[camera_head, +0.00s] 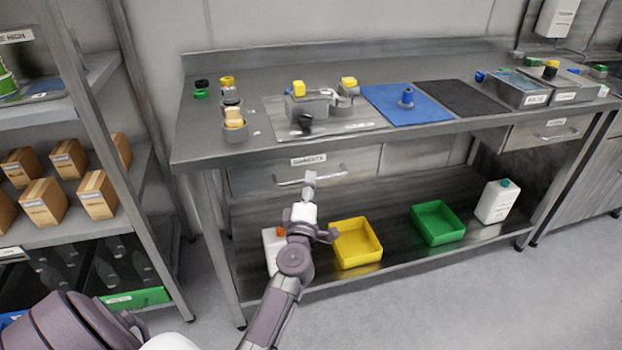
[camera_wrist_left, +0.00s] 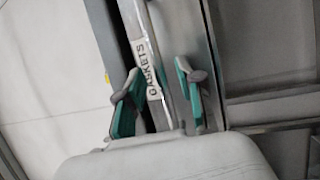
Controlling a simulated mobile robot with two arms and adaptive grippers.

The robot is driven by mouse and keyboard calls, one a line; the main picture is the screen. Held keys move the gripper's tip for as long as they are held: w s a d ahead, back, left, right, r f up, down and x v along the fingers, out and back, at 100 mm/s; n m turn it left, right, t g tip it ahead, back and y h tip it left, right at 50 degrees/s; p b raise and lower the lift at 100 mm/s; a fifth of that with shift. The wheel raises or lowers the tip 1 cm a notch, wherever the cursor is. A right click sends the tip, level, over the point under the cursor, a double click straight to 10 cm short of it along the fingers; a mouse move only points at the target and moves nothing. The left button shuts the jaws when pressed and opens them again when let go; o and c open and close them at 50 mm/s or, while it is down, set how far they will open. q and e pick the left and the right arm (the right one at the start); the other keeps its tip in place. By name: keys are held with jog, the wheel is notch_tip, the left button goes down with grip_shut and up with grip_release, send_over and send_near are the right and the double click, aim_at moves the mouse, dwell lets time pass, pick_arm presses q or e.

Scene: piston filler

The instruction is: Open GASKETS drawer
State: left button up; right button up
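The GASKETS drawer (camera_head: 250,180) is under the left part of the steel workbench and looks shut. Its label (camera_head: 308,160) sits above a horizontal bar handle (camera_head: 335,172). My left gripper (camera_head: 310,180) is in front of the handle's middle and hides part of it. In the left wrist view my left gripper (camera_wrist_left: 157,85) has its two green-padded fingers apart. The GASKETS label (camera_wrist_left: 153,78) and the bright handle bar (camera_wrist_left: 168,70) show between them. I cannot tell whether the fingers touch the bar. My right gripper is not in view.
The workbench's lower shelf holds a yellow bin (camera_head: 357,243), a green bin (camera_head: 438,223) and a white jug (camera_head: 497,202). Another drawer (camera_head: 549,133) is at the right. A shelf rack with cardboard boxes (camera_head: 44,202) stands at left. Floor in front is clear.

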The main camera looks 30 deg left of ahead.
pick_arm(q)
jog(key=shift+x, duration=1.15)
grip_shut()
